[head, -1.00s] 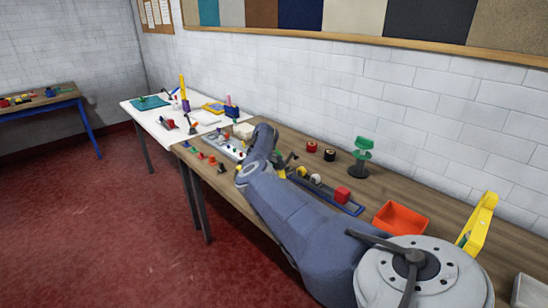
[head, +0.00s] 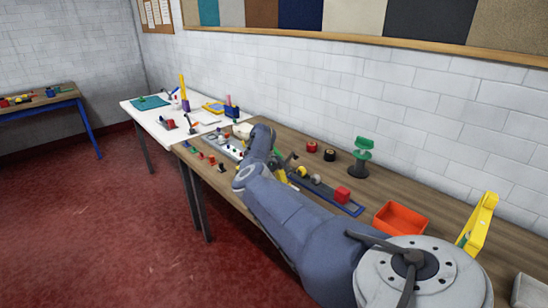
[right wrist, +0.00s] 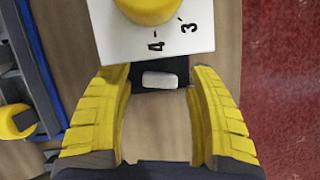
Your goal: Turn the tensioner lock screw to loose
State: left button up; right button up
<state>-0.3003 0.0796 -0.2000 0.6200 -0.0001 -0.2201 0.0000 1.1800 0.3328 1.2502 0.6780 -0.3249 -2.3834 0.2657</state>
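In the right wrist view, my right gripper (right wrist: 158,80) is open, its two yellow ridged fingers spread apart. A small white block on a dark base (right wrist: 160,80) lies between the fingertips, with gaps on both sides. Just beyond is a white plate (right wrist: 190,38) marked 4 and 3, with a round yellow knob (right wrist: 150,8) cut off by the top edge. I cannot tell which part is the tensioner lock screw, or its setting. In the head view my arm covers part of the wooden bench (head: 455,225). My left gripper is not in view.
Several small coloured parts line the front edge. A white table (head: 150,112) adjoins the far end.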

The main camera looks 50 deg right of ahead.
jog(key=v, duration=0.7)
jog(key=shift+r, duration=0.2)
jog(key=shift+w, duration=0.1)
dwell(0.4)
